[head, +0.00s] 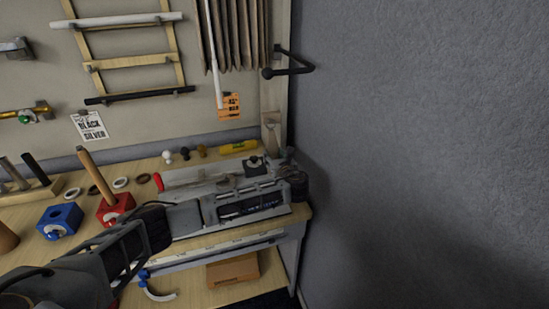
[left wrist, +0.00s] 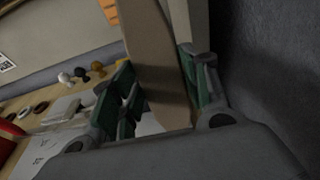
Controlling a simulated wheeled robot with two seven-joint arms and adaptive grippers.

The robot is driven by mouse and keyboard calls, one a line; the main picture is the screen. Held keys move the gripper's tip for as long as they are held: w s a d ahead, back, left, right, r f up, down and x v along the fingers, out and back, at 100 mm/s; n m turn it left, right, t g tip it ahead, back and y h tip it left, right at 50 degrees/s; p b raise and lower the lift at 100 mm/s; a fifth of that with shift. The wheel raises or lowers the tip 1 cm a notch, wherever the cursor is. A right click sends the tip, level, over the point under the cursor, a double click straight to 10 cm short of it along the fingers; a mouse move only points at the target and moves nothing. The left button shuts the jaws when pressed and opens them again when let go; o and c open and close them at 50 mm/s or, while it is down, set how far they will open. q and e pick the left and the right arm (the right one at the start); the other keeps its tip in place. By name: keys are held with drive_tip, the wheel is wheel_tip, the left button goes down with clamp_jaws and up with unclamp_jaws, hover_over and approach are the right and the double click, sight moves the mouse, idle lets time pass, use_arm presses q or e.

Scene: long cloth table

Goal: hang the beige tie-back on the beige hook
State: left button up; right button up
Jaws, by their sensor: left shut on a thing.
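The beige tie-back (left wrist: 155,65) is a broad flat strap standing between the two green-padded fingers of my left gripper (left wrist: 160,92) in the left wrist view. The gripper is shut on it. In the head view my left gripper (head: 273,167) is at the right end of the table, and a beige piece that looks like the tie-back (head: 271,125) rises above it, in front of the pale post. The gripper's fingertips are small and partly merged with the background there. I cannot make out a beige hook for certain in either view. My right gripper does not show.
A black wall hook (head: 290,70) sticks out above, near the grey side wall (head: 420,150). Brown hanging strips (head: 235,35) and an orange tag (head: 229,106) are to its left. A yellow tube (head: 238,147), small knobs, rings and red and blue blocks stand on the table.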

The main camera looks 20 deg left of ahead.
use_arm(q)
drive_tip(key=o, duration=1.2)
drive_tip(key=v, duration=1.2)
